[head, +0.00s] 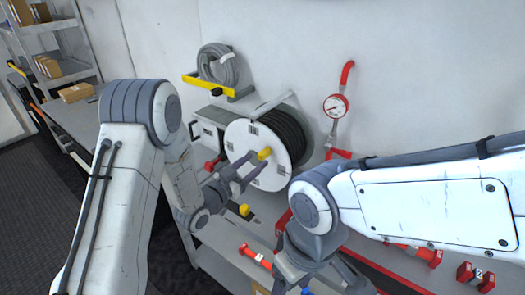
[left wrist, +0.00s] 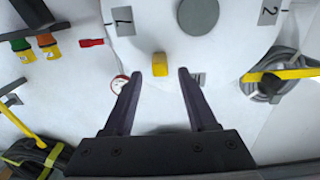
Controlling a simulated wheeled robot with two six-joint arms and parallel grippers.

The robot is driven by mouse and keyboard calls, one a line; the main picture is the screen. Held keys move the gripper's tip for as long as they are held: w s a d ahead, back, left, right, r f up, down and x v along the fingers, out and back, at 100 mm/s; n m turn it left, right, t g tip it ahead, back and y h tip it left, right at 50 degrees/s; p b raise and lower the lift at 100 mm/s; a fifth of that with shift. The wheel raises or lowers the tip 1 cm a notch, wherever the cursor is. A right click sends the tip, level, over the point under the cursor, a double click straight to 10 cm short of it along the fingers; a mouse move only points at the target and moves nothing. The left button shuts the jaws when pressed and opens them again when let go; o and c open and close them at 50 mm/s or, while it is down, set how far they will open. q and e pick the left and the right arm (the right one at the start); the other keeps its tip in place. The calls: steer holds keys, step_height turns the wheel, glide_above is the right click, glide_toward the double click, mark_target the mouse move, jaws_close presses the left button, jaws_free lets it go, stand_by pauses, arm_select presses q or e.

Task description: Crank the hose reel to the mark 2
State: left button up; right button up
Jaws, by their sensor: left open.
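The hose reel has a white round face (head: 238,137) with black hose (head: 287,130) wound behind it. Its yellow crank knob (head: 264,153) sits low on the face, and it also shows in the left wrist view (left wrist: 160,64). In that view, a grey plate marked 1 (left wrist: 122,20) is upper left and one marked 2 (left wrist: 268,11) upper right; the grey hub (left wrist: 198,16) lies between them. My left gripper (head: 246,173) is open, with the knob between and slightly beyond its fingertips, apparently untouched. My right gripper (head: 318,278) is low in the head view; its jaws are unclear.
A red-rimmed gauge (head: 336,105) on a red pipe is right of the reel. A coiled grey hose (head: 218,65) hangs on a yellow bracket above. Red fittings (head: 415,254) stand lower right. A shelf with boxes (head: 60,68) is at far left.

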mark_target(259, 157)
arm_select(q)
steer(key=p+x, duration=0.1)
steer(key=x, duration=0.4)
steer(key=shift+w, duration=0.1)
jaws_close()
stand_by(1.3)
